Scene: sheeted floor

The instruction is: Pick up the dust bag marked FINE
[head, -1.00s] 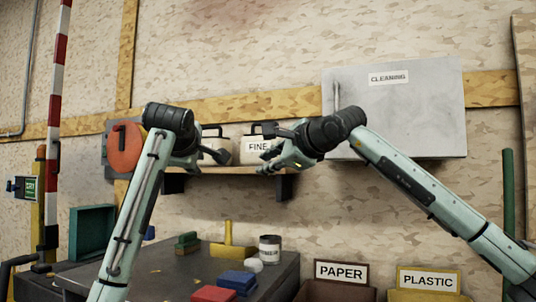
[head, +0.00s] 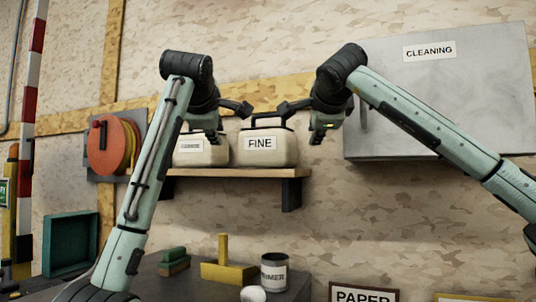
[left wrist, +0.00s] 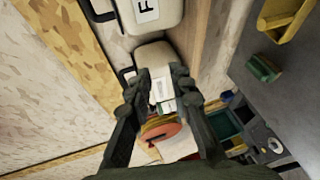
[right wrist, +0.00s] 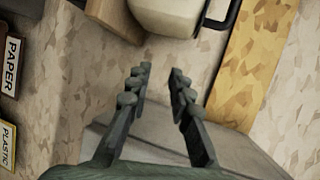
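The FINE dust bag (head: 268,148) is a cream container with a black top handle and a white label. It stands upright on the wooden shelf (head: 240,172). A second cream bag (head: 196,153) stands to its left, its label too small to read. My left gripper (head: 228,122) is in front of the second bag, left of the FINE bag. In the left wrist view its fingers (left wrist: 163,88) are apart and empty. My right gripper (head: 302,122) is just right of the FINE bag. In the right wrist view its fingers (right wrist: 160,78) are apart with nothing between them.
A grey CLEANING cabinet (head: 450,110) hangs on the wall at right. An orange reel (head: 113,146) hangs at left. Below is a dark bench (head: 190,287) with a yellow tool (head: 226,268), green brush (head: 174,258) and tin (head: 274,272). The wall below the shelf is clear.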

